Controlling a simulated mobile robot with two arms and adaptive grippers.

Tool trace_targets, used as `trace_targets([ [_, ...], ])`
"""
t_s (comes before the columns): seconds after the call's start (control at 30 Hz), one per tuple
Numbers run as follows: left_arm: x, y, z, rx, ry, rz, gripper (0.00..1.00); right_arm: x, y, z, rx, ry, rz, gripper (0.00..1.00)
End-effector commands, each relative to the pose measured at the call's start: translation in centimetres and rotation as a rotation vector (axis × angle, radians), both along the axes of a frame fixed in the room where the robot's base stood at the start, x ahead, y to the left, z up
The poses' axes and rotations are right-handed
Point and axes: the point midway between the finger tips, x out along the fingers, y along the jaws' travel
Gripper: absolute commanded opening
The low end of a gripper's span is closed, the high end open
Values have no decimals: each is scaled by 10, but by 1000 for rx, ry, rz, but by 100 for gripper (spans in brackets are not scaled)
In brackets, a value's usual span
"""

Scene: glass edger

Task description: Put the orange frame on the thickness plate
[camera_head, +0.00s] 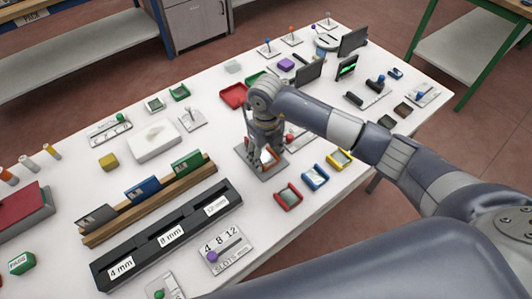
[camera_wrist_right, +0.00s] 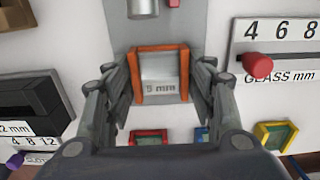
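The orange frame (camera_wrist_right: 136,76), with a clear pane marked "8 mm", sits between the fingers of my right gripper (camera_wrist_right: 160,78) in the right wrist view. It looks larger than the other frames there, so it appears raised and held. In the head view my right gripper (camera_head: 266,152) points down over a grey plate (camera_head: 273,174), which seems to be the thickness plate, and mostly hides the frame. The grey plate (camera_wrist_right: 205,25) is behind the frame in the wrist view. Whether frame and plate touch is unclear. My left gripper is not in view.
Red (camera_head: 288,196), blue (camera_head: 315,177) and yellow (camera_head: 340,160) frames lie close in front of the plate. A black slotted block (camera_head: 167,237) and a wooden rack (camera_head: 148,197) stand left. A "GLASS mm" scale (camera_wrist_right: 280,77) with a red knob is right of the gripper.

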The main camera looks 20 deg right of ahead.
Motion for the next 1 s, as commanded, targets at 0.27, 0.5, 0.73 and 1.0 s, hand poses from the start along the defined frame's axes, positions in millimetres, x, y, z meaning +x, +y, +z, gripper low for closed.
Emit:
trace_targets([
  [0.27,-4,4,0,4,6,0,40,0,0,1,0,0,-1,68],
  [0.5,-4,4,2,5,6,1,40,1,0,7,1,-2,0,68],
  [0.73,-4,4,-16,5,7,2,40,2,0,50,1,-7,0,68],
  [1.0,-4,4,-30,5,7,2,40,1,0,103,0,-4,0,68],
])
